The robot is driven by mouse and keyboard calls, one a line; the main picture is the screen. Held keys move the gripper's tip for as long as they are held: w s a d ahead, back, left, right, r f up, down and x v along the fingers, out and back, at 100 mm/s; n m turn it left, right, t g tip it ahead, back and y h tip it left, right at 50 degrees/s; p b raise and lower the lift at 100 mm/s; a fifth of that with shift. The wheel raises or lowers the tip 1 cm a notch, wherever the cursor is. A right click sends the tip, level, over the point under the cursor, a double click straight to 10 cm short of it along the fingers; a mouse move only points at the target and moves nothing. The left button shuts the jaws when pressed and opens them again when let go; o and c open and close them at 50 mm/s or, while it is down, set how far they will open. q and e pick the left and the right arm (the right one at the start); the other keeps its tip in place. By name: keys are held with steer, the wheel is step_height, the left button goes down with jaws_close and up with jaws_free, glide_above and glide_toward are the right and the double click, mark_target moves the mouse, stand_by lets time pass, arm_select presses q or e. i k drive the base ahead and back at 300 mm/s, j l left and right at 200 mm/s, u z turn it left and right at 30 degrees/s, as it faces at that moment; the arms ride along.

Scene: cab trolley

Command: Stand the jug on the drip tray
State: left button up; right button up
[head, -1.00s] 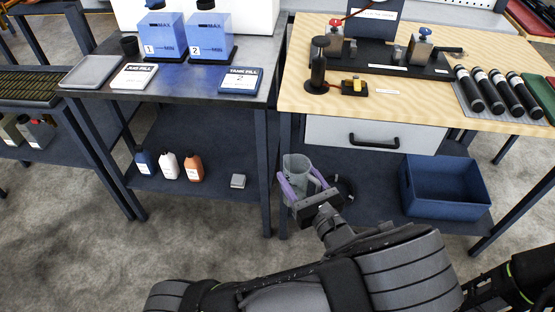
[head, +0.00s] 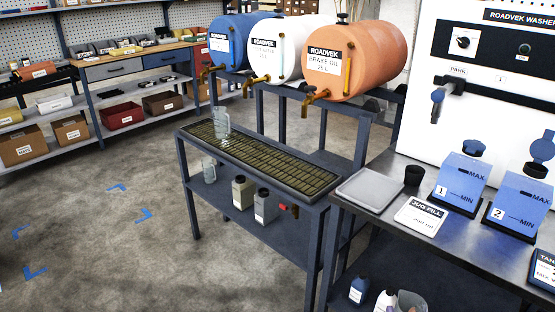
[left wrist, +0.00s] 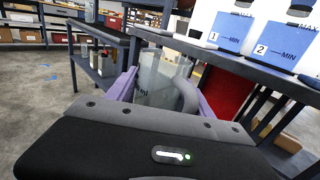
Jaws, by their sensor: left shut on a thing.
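A grey translucent jug (left wrist: 158,82) with a handle on its right stands between the purple fingers of my left gripper (left wrist: 166,98), which is shut on it. In the head view only the top of this jug (head: 408,298) shows at the bottom edge, beside the steel bench. The drip tray (head: 318,192) is a long dark tray with a slatted grate on a stand, left of the bench and apart from the held jug. A clear jug-like vessel (head: 221,123) stands at its far left end. My right gripper is out of view.
The steel bench (head: 455,250) stands on the right, close to the held jug. Blue, white and orange drums (head: 350,60) with taps stand behind the tray. Bottles (head: 266,205) and a clear jug (head: 209,170) are on the tray stand's lower shelf. Floor left of it is open.

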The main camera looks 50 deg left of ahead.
mark_target(273, 161)
steer(key=j+u, duration=0.3)
steer(key=j, duration=1.65)
